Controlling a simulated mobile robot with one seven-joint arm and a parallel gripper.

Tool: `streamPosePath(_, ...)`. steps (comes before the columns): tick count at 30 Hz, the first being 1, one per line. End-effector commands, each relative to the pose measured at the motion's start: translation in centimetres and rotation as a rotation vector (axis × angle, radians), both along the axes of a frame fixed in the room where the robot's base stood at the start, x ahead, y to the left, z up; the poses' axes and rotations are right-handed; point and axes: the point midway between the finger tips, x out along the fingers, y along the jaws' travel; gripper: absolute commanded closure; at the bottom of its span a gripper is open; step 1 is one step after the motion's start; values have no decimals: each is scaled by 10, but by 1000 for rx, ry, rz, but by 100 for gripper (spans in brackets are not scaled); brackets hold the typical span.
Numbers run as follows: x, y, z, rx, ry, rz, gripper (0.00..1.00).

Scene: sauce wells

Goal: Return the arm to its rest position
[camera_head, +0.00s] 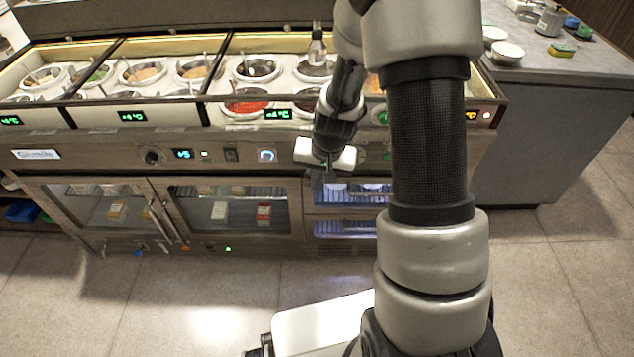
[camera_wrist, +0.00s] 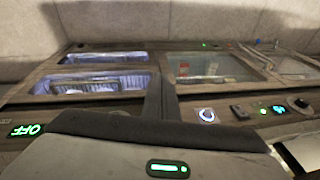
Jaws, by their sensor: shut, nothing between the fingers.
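My arm reaches forward over the floor, and my gripper (camera_head: 325,176) hangs in front of the counter's control panel, its dark fingers pointing down. The fingers are together and hold nothing. In the wrist view my gripper (camera_wrist: 162,82) shows as a dark upright shape behind the pale housing with a green light. Whether the fingers touch the cabinet front is hard to tell.
The refrigerated counter (camera_head: 90,152) has sauce wells on top, including a red sauce (camera_head: 246,104), and glass doors (camera_head: 228,208) below. A bottle (camera_head: 317,48) stands among the wells. A grey side counter (camera_head: 560,105) stands right. Floor (camera_head: 190,300) at front left is clear.

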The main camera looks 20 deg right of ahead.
Motion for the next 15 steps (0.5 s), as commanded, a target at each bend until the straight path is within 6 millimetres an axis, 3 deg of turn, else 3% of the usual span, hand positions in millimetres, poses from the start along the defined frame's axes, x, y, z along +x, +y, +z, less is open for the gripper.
streamPosePath(10,0,0,4,0,-4,4,100)
streamPosePath(13,-1,3,27,-2,-23,25,100)
streamPosePath(15,-4,7,57,-6,-46,54,100)
